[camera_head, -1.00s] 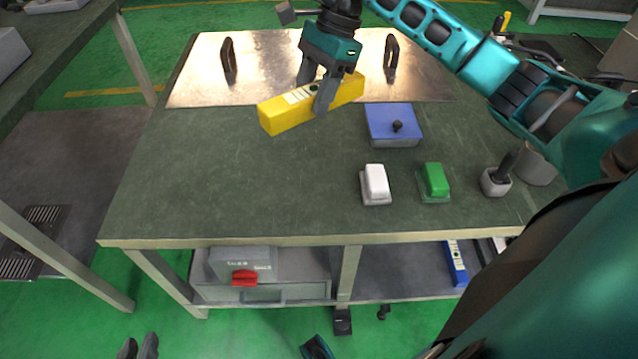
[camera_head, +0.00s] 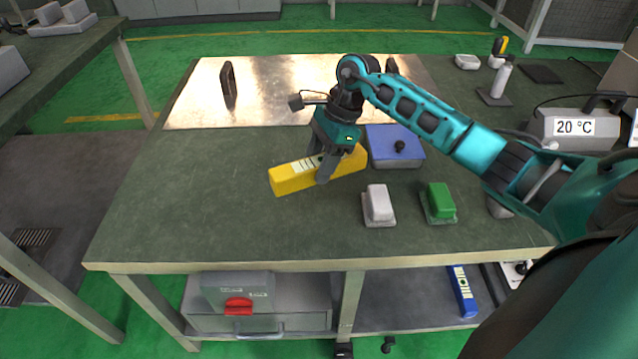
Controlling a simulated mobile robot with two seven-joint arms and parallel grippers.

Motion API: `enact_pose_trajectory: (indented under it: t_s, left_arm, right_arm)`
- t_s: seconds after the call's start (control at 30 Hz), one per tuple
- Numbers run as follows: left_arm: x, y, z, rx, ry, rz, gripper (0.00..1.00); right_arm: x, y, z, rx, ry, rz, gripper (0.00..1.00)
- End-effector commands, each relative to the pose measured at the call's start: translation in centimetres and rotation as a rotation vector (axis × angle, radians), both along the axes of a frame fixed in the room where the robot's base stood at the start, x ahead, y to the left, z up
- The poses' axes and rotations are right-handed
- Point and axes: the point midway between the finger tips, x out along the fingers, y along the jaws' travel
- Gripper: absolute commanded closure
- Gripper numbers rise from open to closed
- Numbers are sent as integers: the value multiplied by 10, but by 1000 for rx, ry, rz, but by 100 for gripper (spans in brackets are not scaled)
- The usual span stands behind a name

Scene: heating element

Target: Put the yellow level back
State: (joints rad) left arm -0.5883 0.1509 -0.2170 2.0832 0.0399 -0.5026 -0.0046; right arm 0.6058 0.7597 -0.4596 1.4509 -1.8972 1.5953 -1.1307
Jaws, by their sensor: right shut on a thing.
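The yellow level (camera_head: 292,180) is a long yellow bar with a pale label strip. My right gripper (camera_head: 321,172) is shut on it near its middle, fingers across its sides. The level is over the green table top, left of the blue box and in front of the metal plate; I cannot tell whether it touches the table. A blue level (camera_head: 462,290) lies on the lower shelf at the right. My left gripper is not in view.
The metal plate (camera_head: 190,105) with two dark handles covers the table's back. A blue box (camera_head: 395,148) with a black knob, a white block (camera_head: 378,203) and a green block (camera_head: 440,201) stand to the right. A grey box (camera_head: 238,290) with a red handle is below. The table's left front is clear.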

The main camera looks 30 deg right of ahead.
Motion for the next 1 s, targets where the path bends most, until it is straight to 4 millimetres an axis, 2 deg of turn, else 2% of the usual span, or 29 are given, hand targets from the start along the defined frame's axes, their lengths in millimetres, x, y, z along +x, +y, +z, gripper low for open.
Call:
enact_pose_trajectory:
  t_s: [0.33,0.7,0.73,1.0]
  left_arm:
    - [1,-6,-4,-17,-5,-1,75]
    - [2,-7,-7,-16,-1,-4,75]
    - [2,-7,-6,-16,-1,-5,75]
    - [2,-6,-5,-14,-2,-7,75]
  right_arm:
    - [0,1,-53,2,3,0,95]
    - [0,0,-58,0,0,1,95]
    - [0,0,-58,0,1,1,50]
    - [0,0,-57,0,1,1,26]
